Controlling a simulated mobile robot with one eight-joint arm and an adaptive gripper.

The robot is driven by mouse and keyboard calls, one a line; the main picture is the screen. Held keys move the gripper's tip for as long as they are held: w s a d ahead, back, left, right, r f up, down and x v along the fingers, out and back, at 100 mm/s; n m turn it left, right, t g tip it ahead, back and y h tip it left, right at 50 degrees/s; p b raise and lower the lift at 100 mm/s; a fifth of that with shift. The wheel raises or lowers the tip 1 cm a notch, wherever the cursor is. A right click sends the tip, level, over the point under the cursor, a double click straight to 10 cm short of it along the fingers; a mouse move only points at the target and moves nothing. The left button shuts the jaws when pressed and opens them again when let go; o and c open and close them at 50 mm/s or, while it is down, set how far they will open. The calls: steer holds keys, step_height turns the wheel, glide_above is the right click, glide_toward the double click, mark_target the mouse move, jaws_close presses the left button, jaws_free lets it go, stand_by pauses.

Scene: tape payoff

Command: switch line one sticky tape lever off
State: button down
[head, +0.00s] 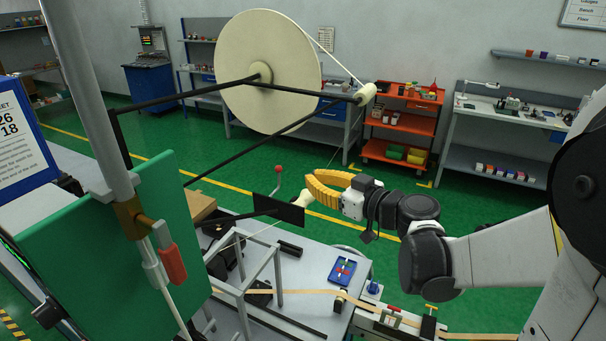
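A thin lever with a red ball knob (278,169) stands up from a black plate (279,208) below the large cream tape reel (268,72). My gripper (311,177), with yellow ribbed fingers, is to the right of the red knob, at nearly the same height in the picture. A visible gap separates it from the knob. The fingertips are close together in this view, and I cannot tell whether they are open or shut. Nothing shows between the fingers. A second red handle (172,264) hangs on the grey column at the left.
Black arms carry the reel and a cream roller (365,94); another roller (303,198) sits just under my gripper. A green panel (110,260) is at the left. Below are a metal frame, a blue tray (342,271) and a tan strip on the machine.

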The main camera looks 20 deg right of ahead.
mark_target(280, 168)
steer(key=x, duration=0.9)
steer(key=shift+w+a, duration=0.15)
steer(key=shift+w, duration=0.15)
steer(key=shift+w+a+r+n+g+h+p, duration=0.3)
steer(key=shift+w+a+g+h+p, duration=0.15)
steer(key=shift+g+p, duration=0.45)
steer(key=shift+w+a+r+g+h+p, duration=0.1)
steer(key=shift+w+a+g+h+p, duration=0.25)
steer(key=shift+p, duration=0.5)
steer(key=shift+w+a+f+n+g+h, duration=0.15)
steer(key=shift+w+a+f+g+h, duration=0.2)
steer(key=shift+w+a, duration=0.25)
steer(key=shift+w+a+f+n+g+h, duration=0.25)
steer(key=shift+w+a+f+g, duration=0.1)
steer(key=shift+w+a+g, duration=0.2)
steer(key=shift+w+a+f+n+g+h, duration=0.1)
steer(key=shift+w+a+f+g+h, duration=0.25)
steer(key=shift+w+a, duration=0.25)
steer(key=v, duration=1.2)
